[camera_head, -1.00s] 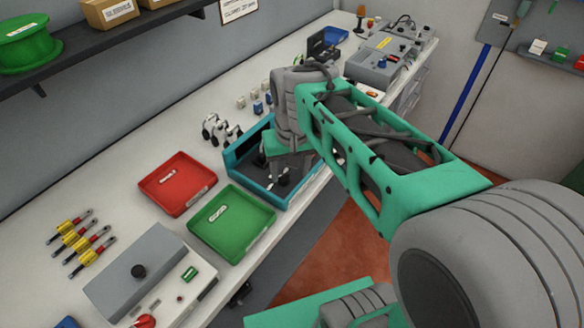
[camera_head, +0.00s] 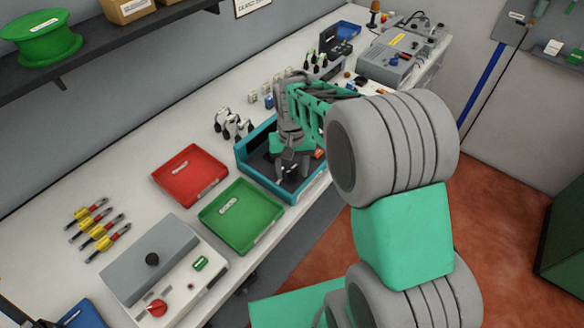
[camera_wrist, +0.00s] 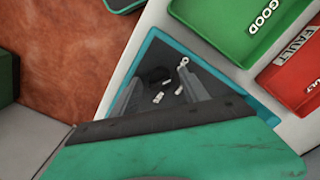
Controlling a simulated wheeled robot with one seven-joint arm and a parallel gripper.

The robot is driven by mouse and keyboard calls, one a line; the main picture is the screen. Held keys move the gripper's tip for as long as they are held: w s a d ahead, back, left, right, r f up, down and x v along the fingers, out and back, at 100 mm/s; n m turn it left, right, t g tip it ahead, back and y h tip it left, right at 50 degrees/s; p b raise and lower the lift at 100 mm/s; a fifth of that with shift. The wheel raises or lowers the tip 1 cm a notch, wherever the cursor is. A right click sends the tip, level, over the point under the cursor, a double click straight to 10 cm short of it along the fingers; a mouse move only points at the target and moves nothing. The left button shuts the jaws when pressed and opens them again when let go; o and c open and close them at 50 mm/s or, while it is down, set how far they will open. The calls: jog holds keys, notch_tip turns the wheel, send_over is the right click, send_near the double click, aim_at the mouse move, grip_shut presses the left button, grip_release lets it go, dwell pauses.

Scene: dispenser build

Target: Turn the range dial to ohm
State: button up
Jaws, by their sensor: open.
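No dial shows a readable range or ohm marking, so I cannot tell which knob is the range dial. A grey instrument (camera_head: 398,62) with small coloured controls stands at the far end of the bench. My gripper (camera_head: 289,168) is over the teal-rimmed tray, away from both devices. In the wrist view its two grey fingers (camera_wrist: 160,90) are apart, with small parts visible beyond them.
The teal tray (camera_head: 243,160) has a dark floor. A green GOOD tray (camera_head: 262,228) and red FAULT tray (camera_head: 172,190) lie between it and the grey box. Several yellow-red tools (camera_head: 98,230) lie left. A shelf (camera_head: 120,40) overhangs the back. Bare bench lies along the back left.

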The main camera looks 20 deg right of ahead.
jog(key=shift+c, duration=0.3)
grip_shut()
jog(key=shift+m, duration=0.3)
jog(key=m+b, duration=0.1)
jog(key=m, duration=0.4)
jog(key=m+b, duration=0.1)
jog(key=m, duration=0.5)
dwell(0.4)
jog(key=shift+r, duration=0.1)
dwell(0.4)
jog(key=shift+o, duration=0.3)
grip_release()
